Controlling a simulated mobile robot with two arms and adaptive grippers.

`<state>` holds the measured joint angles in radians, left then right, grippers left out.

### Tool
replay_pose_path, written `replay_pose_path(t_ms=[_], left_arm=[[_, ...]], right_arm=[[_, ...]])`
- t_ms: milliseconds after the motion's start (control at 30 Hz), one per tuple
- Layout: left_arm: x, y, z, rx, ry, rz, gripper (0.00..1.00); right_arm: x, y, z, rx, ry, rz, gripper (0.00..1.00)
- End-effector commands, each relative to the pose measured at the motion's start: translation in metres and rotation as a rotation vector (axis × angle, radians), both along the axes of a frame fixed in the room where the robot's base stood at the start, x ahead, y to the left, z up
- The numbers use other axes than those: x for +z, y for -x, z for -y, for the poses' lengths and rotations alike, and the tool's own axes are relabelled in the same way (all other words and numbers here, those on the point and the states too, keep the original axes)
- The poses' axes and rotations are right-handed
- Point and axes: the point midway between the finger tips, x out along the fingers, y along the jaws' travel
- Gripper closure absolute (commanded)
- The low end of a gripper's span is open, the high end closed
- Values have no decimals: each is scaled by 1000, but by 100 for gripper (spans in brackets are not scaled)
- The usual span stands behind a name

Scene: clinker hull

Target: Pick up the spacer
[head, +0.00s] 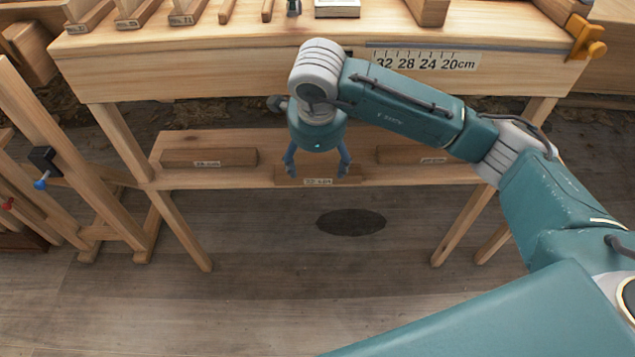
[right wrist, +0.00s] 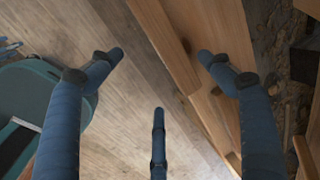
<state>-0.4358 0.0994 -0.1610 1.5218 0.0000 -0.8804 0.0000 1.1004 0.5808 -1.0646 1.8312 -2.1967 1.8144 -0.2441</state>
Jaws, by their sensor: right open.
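No part is marked as the spacer, so I cannot tell which one it is. Labelled wooden blocks lie on the low shelf in the head view: a left block (head: 208,157), a middle block (head: 318,182) and a right block (head: 412,154). Their labels are too small to read surely. My right gripper (head: 317,168) points down, open, in front of the middle block and partly overlapping it in the picture. In the right wrist view its spread fingers (right wrist: 160,70) hold nothing; wood (right wrist: 165,42) passes beyond them. My left gripper is not in view.
The bench (head: 200,65) stands above the low shelf (head: 250,182), its front edge carrying a centimetre scale (head: 428,60). Labelled wooden pieces (head: 137,14) and an orange clamp (head: 587,38) are on top. The floor (head: 300,260) in front is clear between the bench legs.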

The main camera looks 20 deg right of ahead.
Motion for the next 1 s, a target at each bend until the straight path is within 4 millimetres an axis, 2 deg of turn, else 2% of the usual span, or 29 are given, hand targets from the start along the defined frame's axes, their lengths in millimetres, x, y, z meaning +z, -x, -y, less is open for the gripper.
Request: replay_pose_path(t_ms=[233,467,733,833,1000], left_arm=[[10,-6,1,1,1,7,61],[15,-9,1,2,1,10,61],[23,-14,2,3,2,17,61],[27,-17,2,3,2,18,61],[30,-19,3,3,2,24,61]], right_arm=[[-35,-11,6,-5,10,4,21],[-53,-17,8,-3,9,6,21],[-89,-31,12,-3,8,3,21],[-97,-34,13,-3,7,5,21],[-98,-35,13,-1,7,6,21]])
